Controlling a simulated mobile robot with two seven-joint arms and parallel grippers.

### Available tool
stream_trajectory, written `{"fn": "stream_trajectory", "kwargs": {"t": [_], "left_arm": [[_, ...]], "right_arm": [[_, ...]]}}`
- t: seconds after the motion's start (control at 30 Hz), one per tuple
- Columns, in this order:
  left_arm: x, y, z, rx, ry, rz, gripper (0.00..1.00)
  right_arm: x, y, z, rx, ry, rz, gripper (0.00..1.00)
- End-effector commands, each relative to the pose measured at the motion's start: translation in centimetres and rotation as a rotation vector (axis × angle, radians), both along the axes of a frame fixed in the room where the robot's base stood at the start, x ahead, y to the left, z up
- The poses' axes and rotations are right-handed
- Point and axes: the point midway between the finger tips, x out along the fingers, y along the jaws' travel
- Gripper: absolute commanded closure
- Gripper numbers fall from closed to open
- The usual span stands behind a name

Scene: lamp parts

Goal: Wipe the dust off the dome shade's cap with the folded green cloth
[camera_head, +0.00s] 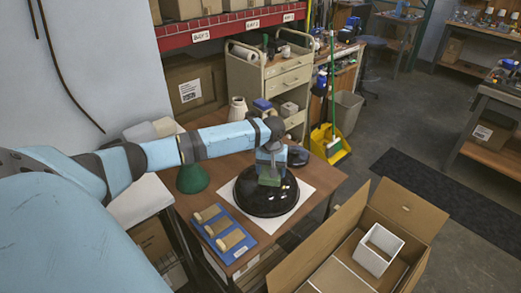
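The black dome shade (252,199) lies on a white sheet (293,212) on the brown table, with its rounded side up. My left gripper (270,170) points down over the top of the shade. It is shut on the folded green cloth (268,181), which sits at the shade's top and appears to touch it. The cap is hidden behind the cloth and gripper, and I cannot make out any dust. My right gripper is not in view.
A blue tray (216,212) with several tan pieces lies left of the shade.

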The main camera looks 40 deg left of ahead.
Motion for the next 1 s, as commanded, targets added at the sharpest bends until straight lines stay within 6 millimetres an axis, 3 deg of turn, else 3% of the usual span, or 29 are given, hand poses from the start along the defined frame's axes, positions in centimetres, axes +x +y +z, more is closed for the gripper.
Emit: {"fn": "stream_trajectory", "kwargs": {"t": [0.1, 0.3, 0.57, 1.0], "left_arm": [[1.6, 3.9, 0.5, 0.001, -0.002, 0.103, 0.45], [2.7, 7.0, 1.3, 0.001, 0.001, 0.188, 0.45], [2.8, 7.5, 0.4, 0.000, 0.002, 0.200, 0.45], [2.8, 7.5, -3.9, 0.002, -0.001, 0.199, 0.45]], "right_arm": [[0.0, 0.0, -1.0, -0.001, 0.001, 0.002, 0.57], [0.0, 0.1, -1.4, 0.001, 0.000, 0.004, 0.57], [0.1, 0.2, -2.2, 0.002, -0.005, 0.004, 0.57], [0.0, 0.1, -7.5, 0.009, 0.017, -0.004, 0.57]]}}
